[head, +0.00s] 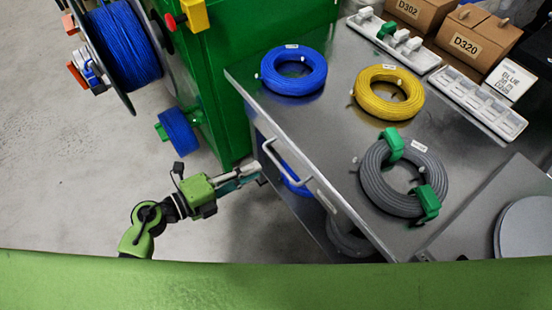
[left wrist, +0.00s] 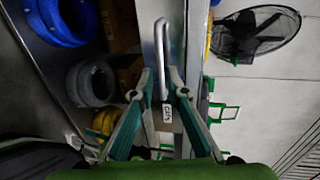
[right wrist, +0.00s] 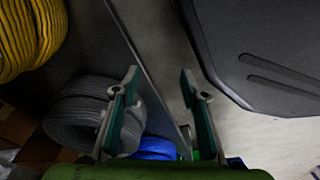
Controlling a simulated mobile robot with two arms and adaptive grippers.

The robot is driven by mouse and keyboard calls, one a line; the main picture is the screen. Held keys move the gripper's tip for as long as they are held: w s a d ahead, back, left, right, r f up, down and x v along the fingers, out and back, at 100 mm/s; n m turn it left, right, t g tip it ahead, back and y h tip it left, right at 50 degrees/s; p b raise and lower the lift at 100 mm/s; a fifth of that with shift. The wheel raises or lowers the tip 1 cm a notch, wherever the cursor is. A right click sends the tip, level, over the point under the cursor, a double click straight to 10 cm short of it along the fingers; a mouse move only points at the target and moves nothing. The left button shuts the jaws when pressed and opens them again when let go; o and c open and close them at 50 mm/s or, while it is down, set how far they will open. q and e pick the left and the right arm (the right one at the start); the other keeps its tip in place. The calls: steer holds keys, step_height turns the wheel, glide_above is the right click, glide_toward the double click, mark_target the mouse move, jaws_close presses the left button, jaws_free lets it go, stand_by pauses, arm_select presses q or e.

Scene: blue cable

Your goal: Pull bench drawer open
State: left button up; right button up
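The bench drawer front (head: 325,195) sits below the steel bench top and looks flush with it. Its pale bar handle (head: 283,168) is on the drawer's left part in the head view. My left gripper (head: 256,172) is close beside the handle. In the left wrist view the handle (left wrist: 160,50) lies ahead of and between the open fingertips of my left gripper (left wrist: 160,78); contact cannot be told. My right gripper (right wrist: 159,72) is open and empty in the right wrist view, near the bench edge. It is not visible in the head view.
Blue (head: 293,71), yellow (head: 389,92) and grey (head: 403,178) cable coils lie on the bench top. A green cabinet (head: 235,60) with a blue cable reel (head: 125,45) stands left of the bench. Coils sit on the lower shelf. Bare floor (head: 70,180) lies at left.

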mark_target(275, 160)
arm_select(q)
steer(key=x, duration=0.8)
steer(key=shift+w+d+b, duration=0.1)
steer(key=shift+b, duration=0.2)
arm_select(e)
steer(key=shift+w+a+r, duration=0.1)
steer(key=shift+w+r, duration=0.75)
steer(key=shift+r, duration=0.15)
arm_select(q)
jaws_close()
arm_select(e)
steer(key=shift+s, duration=0.1)
